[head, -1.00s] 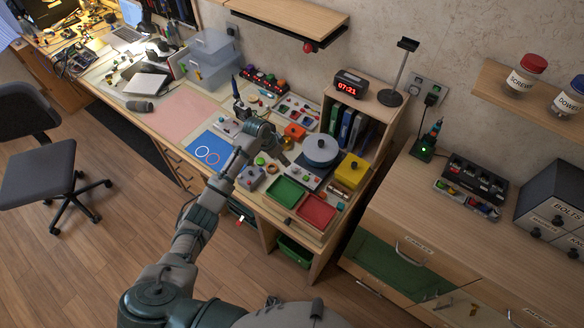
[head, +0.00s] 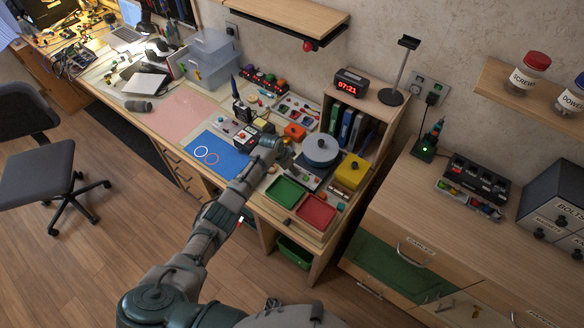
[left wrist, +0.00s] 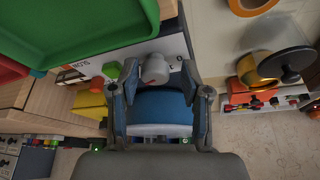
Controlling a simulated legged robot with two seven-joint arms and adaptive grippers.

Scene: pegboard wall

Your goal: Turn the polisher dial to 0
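The polisher (head: 321,150) is a round blue-grey disc on a dark base with a pale front panel, on the bench. In the left wrist view, its blue disc (left wrist: 160,106) lies behind my fingers. A grey round dial (left wrist: 155,70) stands on the pale panel, near printed letters; its setting is unclear. A green knob (left wrist: 112,70) is on the panel beside the dial. My left gripper (head: 288,160) is at the panel's left end. In the left wrist view, my left gripper (left wrist: 160,68) is open, its fingertips on either side of the dial, with gaps visible. My right gripper is not in view.
A green tray (head: 286,192) and a red tray (head: 316,211) sit in front of the polisher. A yellow box (head: 351,170) stands to its right. An orange part (head: 295,131) lies behind my gripper. A shelf unit with binders (head: 350,126) is behind.

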